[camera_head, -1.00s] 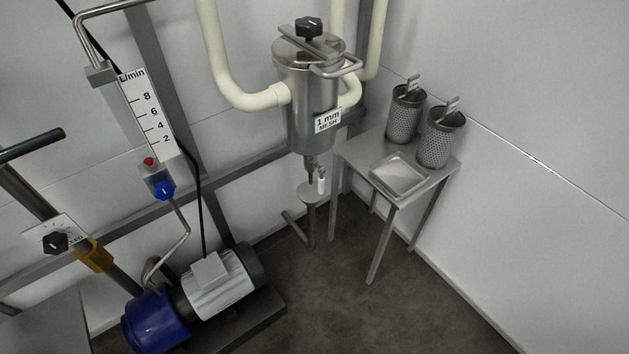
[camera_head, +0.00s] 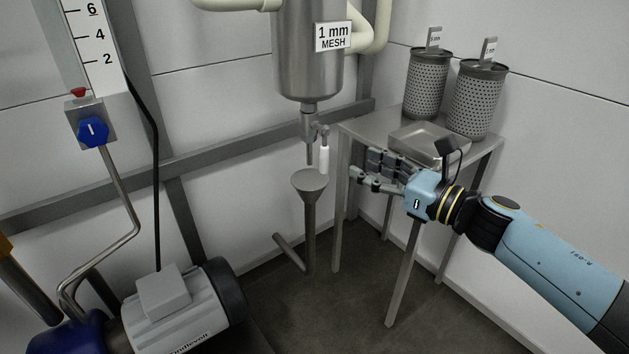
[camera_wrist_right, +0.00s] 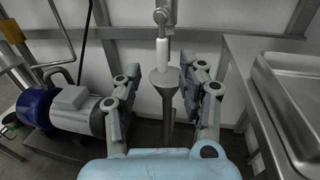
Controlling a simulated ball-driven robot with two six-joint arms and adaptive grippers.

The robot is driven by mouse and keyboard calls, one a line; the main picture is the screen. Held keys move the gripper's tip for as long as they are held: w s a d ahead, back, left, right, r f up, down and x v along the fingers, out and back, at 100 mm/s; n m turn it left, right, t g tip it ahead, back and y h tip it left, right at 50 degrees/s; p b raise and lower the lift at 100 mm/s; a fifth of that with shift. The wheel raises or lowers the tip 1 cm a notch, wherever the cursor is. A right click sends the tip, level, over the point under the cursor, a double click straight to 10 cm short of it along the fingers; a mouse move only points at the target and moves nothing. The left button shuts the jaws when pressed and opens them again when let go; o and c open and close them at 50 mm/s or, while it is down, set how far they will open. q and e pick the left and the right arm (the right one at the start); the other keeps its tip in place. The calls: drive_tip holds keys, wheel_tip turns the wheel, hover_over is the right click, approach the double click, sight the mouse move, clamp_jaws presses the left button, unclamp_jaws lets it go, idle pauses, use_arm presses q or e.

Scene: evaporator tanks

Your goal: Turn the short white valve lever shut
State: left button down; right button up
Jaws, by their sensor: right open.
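The short white valve lever (camera_head: 324,159) hangs straight down beside the drain pipe under the steel strainer vessel (camera_head: 308,60). In the right wrist view the lever (camera_wrist_right: 162,52) is upright in the picture, beyond and between my fingers. My right gripper (camera_head: 353,176) is open and empty, to the right of the lever and apart from it in the head view. In the right wrist view my right gripper (camera_wrist_right: 161,82) has its two fingers spread wide. My left gripper is not in view.
A funnel on a drain pipe (camera_head: 310,182) stands just below the valve. A steel table (camera_head: 374,127) with a tray (camera_head: 420,143) and two mesh baskets (camera_head: 428,85) is close to my right arm. A grey motor (camera_head: 182,305) and a blue knob (camera_head: 92,132) are at left.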

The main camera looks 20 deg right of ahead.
sight(328, 152)
drive_tip(key=x, duration=0.3)
drive_tip(key=b+x, duration=0.1)
drive_tip(key=x, duration=0.6)
drive_tip(key=shift+w+f, duration=0.25)
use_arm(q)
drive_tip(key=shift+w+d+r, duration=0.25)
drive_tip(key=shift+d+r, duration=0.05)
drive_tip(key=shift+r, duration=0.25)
use_arm(e)
drive_tip(key=shift+w+a, duration=0.2)
drive_tip(key=shift+w, duration=0.05)
clamp_jaws()
drive_tip(key=shift+f, duration=0.1)
